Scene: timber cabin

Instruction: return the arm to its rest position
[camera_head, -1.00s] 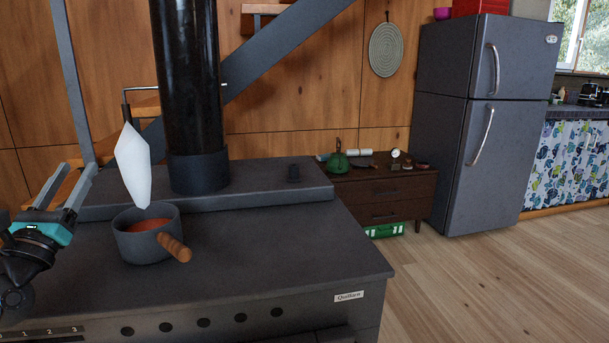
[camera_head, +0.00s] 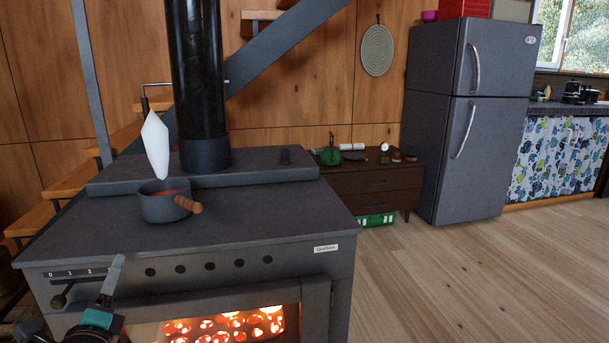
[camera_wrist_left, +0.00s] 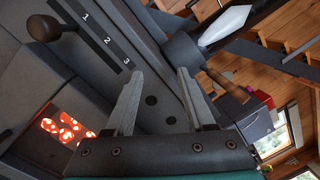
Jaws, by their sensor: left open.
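My left gripper (camera_head: 112,285) is low at the left, in front of the stove (camera_head: 260,225). In the left wrist view its two fingers (camera_wrist_left: 158,100) are spread apart with nothing between them, facing the stove's front with its numbered scale. A dark pot (camera_head: 166,206) with a wooden handle and reddish contents stands on the stove top, beyond and above the gripper. A white pointed object (camera_head: 157,147) stands up over the pot; its lower end meets the pot's far rim area. My right gripper is in neither view.
The stove's lit firebox (camera_head: 225,325) glows below. A control lever (camera_head: 60,298) sticks out by the gripper. A black flue (camera_head: 197,90) rises behind the pot. A low dresser (camera_head: 370,180) and a grey fridge (camera_head: 470,120) stand to the right. The wooden floor (camera_head: 460,270) at right is clear.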

